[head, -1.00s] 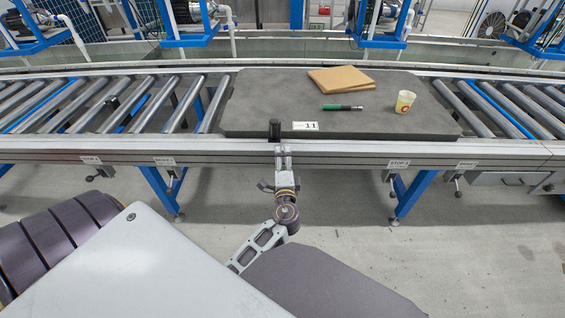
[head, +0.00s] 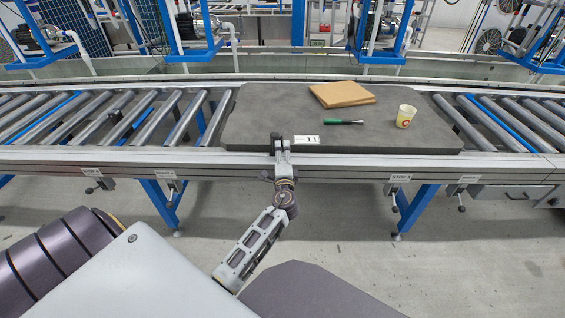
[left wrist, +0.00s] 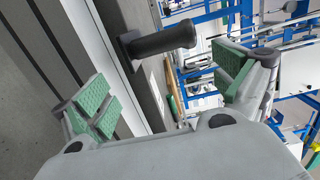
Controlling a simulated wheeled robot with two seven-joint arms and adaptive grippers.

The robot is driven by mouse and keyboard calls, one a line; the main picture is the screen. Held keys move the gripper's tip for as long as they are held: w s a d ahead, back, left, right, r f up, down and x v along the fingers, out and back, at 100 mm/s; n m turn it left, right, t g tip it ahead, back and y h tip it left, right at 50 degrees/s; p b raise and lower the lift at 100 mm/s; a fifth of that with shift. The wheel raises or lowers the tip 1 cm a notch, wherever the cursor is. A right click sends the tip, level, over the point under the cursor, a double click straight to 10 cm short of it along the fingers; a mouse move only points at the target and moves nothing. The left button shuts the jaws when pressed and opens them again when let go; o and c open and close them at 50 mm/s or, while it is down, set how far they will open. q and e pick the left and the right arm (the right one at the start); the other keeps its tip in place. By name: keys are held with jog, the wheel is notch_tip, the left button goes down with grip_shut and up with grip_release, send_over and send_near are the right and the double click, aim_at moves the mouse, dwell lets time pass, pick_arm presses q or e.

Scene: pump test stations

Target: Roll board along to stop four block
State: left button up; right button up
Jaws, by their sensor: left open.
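The board (head: 270,110) is a dark grey slab lying flat across the conveyor rollers, with a plate reading 11 at its front edge. A black upright handle (head: 275,138) stands at that front edge, largely covered by my gripper in the head view. My left gripper (head: 282,146) is open at the handle. In the left wrist view, the black handle (left wrist: 165,41) shows in the gap between the spread green-padded fingers (left wrist: 166,88), apart from both pads. Small stop labels (head: 400,178) (head: 469,179) sit on the front rail, right of the handle; their numbers are hard to read.
On the board lie a cardboard piece (head: 342,94), a green-and-black pen-like tool (head: 343,122) and a paper cup (head: 405,116). Bare rollers show left (head: 150,118) and right (head: 500,120) of the board. Blue-framed pump stations (head: 385,35) stand behind.

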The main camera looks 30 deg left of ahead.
pick_arm(q)
jog(key=x, duration=0.3)
jog(key=shift+w+a, duration=0.1)
jog(key=shift+w, duration=0.15)
pick_arm(e)
jog(key=shift+s+r, duration=0.1)
jog(key=shift+r, duration=0.25)
pick_arm(q)
jog(key=shift+c, duration=0.4)
